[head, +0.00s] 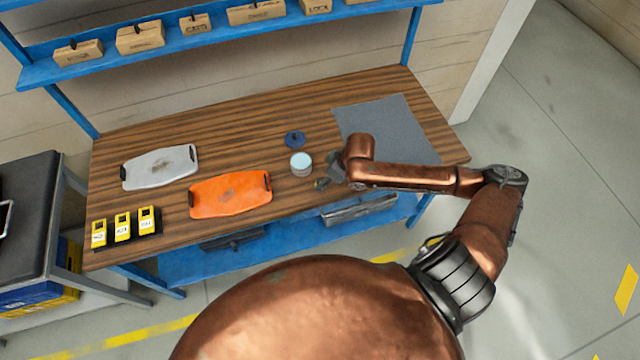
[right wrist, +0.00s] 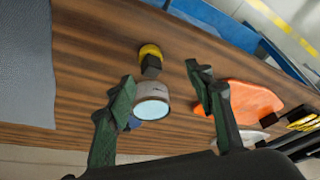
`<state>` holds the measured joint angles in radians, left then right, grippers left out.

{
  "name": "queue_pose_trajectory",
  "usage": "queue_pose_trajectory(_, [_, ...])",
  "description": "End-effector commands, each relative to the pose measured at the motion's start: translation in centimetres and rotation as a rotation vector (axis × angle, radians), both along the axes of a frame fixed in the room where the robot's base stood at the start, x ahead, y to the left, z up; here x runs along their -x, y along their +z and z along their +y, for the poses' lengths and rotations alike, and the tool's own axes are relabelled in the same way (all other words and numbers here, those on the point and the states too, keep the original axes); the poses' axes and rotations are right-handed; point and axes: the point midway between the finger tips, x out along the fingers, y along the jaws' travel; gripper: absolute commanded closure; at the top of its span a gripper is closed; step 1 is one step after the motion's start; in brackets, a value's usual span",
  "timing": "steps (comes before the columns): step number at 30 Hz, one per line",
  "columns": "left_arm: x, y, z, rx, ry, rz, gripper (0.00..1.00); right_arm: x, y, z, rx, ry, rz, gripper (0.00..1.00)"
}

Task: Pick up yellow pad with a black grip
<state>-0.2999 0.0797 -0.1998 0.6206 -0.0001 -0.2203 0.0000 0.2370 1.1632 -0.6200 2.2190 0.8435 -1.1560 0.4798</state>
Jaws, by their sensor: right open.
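The yellow pad with a black grip (right wrist: 150,58) lies on the wooden bench in the right wrist view, just past a round tin with a pale blue top (right wrist: 152,105). My right gripper (right wrist: 162,85) is open and empty. Its fingers show on either side of the tin and pad, with the pad ahead of the fingertips. In the head view the right gripper (head: 325,181) is over the bench, right of the tin (head: 301,163). My left gripper is not in view.
A blue round pad (head: 294,139) lies behind the tin. An orange tray (head: 230,194) and a grey tray (head: 160,167) lie to the left, with several yellow devices (head: 123,227) at the front left. A grey mat (head: 388,125) covers the bench's right end.

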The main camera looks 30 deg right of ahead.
Motion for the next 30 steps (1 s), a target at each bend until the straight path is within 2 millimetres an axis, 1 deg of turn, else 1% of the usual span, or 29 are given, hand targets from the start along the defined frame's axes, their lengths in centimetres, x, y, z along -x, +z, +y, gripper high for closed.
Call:
queue_pose_trajectory(2, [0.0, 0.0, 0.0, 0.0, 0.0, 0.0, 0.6, -0.4, 0.1, -0.6, 0.005, -0.009, 0.003, 0.52])
queue_pose_trajectory(5, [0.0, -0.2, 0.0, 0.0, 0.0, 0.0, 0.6, -0.7, -0.7, -0.6, 0.004, -0.013, 0.007, 0.52])
queue_pose_trajectory(13, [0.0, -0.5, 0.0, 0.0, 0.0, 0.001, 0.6, -1.9, -3.3, -0.3, 0.003, -0.012, 0.005, 0.52])
queue_pose_trajectory(18, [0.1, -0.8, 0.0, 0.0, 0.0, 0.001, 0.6, -3.0, -5.7, 0.0, 0.002, -0.013, 0.007, 0.52])
queue_pose_trajectory(21, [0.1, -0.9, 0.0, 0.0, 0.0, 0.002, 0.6, -3.3, -6.5, 0.1, 0.004, -0.012, 0.005, 0.52])
queue_pose_trajectory(29, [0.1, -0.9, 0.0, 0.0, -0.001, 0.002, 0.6, -3.4, -6.8, 0.1, 0.005, -0.011, 0.004, 0.52])
queue_pose_trajectory(30, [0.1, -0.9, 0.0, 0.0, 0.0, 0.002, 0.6, -3.4, -6.8, 0.1, 0.005, -0.011, 0.004, 0.53])
